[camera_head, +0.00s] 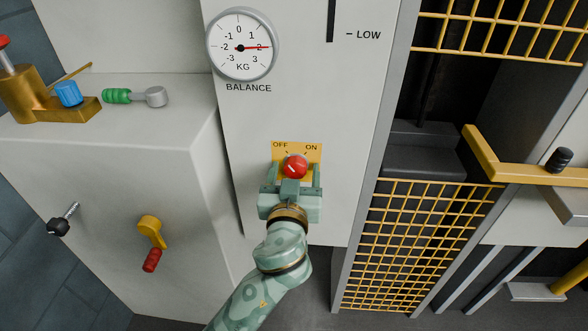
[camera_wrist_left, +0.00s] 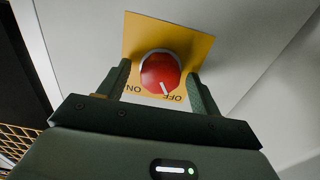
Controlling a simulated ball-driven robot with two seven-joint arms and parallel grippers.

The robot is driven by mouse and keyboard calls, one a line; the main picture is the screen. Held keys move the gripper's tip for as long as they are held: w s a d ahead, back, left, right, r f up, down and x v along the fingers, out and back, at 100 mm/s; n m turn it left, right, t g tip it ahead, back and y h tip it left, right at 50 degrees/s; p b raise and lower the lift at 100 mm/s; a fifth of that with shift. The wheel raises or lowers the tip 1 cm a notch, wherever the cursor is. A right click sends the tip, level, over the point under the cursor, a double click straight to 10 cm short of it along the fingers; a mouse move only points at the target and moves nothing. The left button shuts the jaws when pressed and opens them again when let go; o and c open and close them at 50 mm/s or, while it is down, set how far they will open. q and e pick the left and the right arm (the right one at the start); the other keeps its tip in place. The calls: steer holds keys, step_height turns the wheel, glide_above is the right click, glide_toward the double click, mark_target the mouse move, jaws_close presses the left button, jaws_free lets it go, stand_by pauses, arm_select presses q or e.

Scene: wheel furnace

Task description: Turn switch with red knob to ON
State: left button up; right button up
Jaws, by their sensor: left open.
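The red knob (camera_head: 295,166) sits on a yellow plate (camera_head: 280,148) marked OFF and ON, low on a pale panel. In the left wrist view the red knob (camera_wrist_left: 160,72) shows its white mark toward OFF, and the yellow plate (camera_wrist_left: 190,42) appears upside down. My left gripper (camera_head: 294,175) is open, just below and in front of the knob, with one finger on each side of it. The fingers (camera_wrist_left: 159,85) also flank the knob in the left wrist view. I cannot tell whether they touch it. My right gripper is out of view.
A round balance gauge (camera_head: 242,46) is above the switch. At the left, a pale cabinet (camera_head: 110,200) bears a green-handled lever (camera_head: 132,97), a brass valve (camera_head: 35,98) and a yellow crank (camera_head: 151,232). A yellow mesh (camera_head: 425,235) and yellow bar (camera_head: 525,174) are at the right.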

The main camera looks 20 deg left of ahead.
arm_select(q)
steer(key=c, duration=1)
